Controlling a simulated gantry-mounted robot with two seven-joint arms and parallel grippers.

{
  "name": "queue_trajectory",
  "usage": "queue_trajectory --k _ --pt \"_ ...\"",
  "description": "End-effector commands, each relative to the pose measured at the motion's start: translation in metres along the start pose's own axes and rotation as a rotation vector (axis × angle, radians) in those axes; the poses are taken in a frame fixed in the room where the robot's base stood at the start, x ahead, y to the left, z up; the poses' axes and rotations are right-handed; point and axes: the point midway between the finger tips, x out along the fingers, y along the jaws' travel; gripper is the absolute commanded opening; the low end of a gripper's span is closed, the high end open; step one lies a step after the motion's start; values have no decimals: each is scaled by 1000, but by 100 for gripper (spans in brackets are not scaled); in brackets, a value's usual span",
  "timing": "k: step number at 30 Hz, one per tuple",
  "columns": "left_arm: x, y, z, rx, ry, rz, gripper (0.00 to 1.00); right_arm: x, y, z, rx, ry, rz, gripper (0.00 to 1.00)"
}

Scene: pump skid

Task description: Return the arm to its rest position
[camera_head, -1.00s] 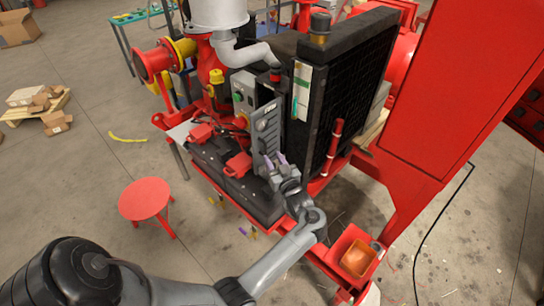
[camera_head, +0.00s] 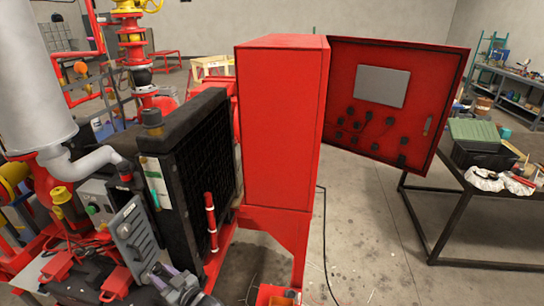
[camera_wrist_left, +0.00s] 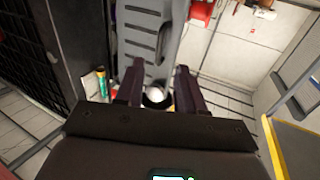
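My left gripper (camera_head: 163,274) is at the bottom left of the head view, close to a grey slotted panel (camera_head: 133,236) on the pump skid. In the left wrist view the two dark fingers of this gripper (camera_wrist_left: 157,72) stand apart, with the grey panel (camera_wrist_left: 146,30) beyond them. A small round white thing (camera_wrist_left: 155,95) shows between the fingers, nearer their base; I cannot tell what it is. No held object shows. Most of my left arm is outside the head view, and my right gripper is not in view.
The black radiator (camera_head: 190,170) and grey exhaust pipe (camera_head: 85,165) stand close by the gripper. A red cabinet (camera_head: 277,120) with an open door (camera_head: 395,140) stands right of the radiator. A cluttered table (camera_head: 425,187) is at the right, with bare floor between.

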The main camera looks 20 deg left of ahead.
Motion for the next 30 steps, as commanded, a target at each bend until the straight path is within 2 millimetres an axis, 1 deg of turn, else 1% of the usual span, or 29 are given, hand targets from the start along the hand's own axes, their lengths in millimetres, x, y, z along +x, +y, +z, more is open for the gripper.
queue_trajectory --k 1,2,3,5,6,9,11,13,14,15,17,18,20,21,23,24,27,29,30 --pt "0 -10 13 29 -3 -2 38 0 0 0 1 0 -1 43" --pt "0 -17 21 49 -3 -3 38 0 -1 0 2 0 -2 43" --pt "1 -29 34 82 -1 -3 38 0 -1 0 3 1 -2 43" --pt "2 -52 53 137 9 1 38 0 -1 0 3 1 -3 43" --pt "3 -68 60 163 25 6 38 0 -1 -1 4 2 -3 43" --pt "4 -97 69 200 58 84 38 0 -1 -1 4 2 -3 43" --pt "1 -104 75 206 31 176 38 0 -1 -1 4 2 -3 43" --pt "-11 -104 82 208 -43 321 38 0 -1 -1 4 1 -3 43" --pt "-21 -101 86 213 -87 393 38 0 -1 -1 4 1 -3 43" --pt "-39 -97 90 226 -155 498 38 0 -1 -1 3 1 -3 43" --pt "-71 -90 94 254 -261 646 38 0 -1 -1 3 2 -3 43" --pt "-94 -86 95 279 -331 738 38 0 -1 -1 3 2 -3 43" --pt "-133 -85 94 331 -432 872 38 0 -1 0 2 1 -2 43" --pt "-159 -86 92 372 -496 954 38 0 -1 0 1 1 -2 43" --pt "-196 -91 86 442 -581 1064 38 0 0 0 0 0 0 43" --pt "-218 -95 80 491 -628 1126 38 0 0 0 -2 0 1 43" --pt "-259 -108 63 608 -714 1243 38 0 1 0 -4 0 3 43" --pt "-276 -116 54 678 -752 1288 38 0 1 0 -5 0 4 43" --pt "-285 -124 50 725 -777 1308 38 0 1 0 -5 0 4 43"
